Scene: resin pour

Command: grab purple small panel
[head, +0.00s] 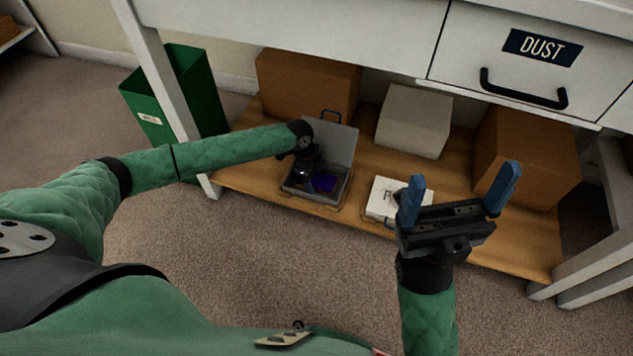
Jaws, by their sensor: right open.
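The small purple panel (324,181) lies inside an open grey case (333,143) on the low wooden shelf. My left gripper (303,178) reaches down into the case from the left, just beside the panel. Its fingers are dark and small here, so I cannot tell whether they are open or touch the panel. My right gripper (460,195) is open and empty, with its blue fingers wide apart, in front of the shelf at the right.
A white box with a printed letter (384,197) sits right of the case. Brown boxes (300,82) (527,155) and a pale box (414,120) stand behind. A drawer labelled DUST (530,75) hangs above. A green bin (180,95) stands left of the table leg (160,80).

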